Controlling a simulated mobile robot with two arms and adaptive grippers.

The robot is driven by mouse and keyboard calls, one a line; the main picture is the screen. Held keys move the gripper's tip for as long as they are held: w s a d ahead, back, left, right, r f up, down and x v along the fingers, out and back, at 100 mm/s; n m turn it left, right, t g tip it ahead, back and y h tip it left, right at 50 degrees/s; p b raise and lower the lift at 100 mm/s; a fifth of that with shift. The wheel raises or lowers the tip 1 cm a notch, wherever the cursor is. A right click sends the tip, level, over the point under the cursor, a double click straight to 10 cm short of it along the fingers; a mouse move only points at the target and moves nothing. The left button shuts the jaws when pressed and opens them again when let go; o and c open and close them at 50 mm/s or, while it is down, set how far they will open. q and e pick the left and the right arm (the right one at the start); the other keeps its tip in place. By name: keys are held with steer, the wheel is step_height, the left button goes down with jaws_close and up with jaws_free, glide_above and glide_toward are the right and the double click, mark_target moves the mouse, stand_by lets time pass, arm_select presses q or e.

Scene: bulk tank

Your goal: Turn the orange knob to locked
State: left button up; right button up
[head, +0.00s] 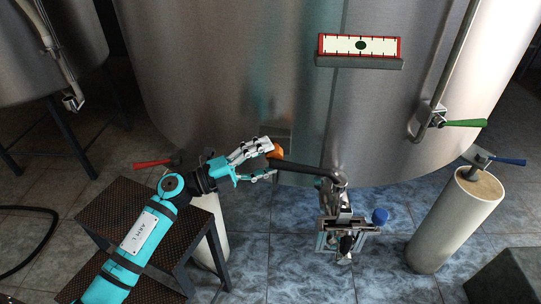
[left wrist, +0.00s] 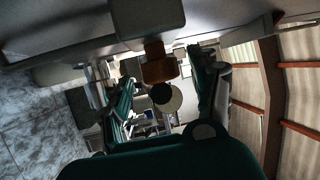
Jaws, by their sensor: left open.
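The orange knob (head: 277,151) sits low at the front of the big steel tank, at the left end of a dark pipe (head: 308,169). My left gripper (head: 270,159) reaches it from the left. Its two fingers are open, one above and one below the knob in the head view. In the left wrist view the orange-brown knob (left wrist: 160,70) shows between the spread fingers (left wrist: 163,88), with a grey block behind it. I cannot tell whether a finger touches it. No lock marking is legible. My right gripper is not in view.
The steel tank (head: 230,70) fills the back. A red-framed gauge (head: 360,46) and green-handled valve (head: 463,123) are on it. Nearby are a blue-handled valve (head: 505,161) on a pale post (head: 450,230), a red handle (head: 152,164) and dark steps (head: 125,212).

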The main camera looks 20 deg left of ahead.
arm_select(q)
steer(key=shift+x, duration=0.8)
steer(key=shift+c, duration=0.4)
steer(key=c, duration=1.1)
steer(key=p, duration=0.4)
steer(key=shift+r+m+g+y, duration=0.1)
steer(key=shift+m+g+y, duration=0.2)
steer(key=shift+g+y, duration=0.1)
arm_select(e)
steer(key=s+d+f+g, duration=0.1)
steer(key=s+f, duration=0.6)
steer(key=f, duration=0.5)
arm_select(q)
steer(key=o, duration=1.2)
steer(key=v, duration=1.2)
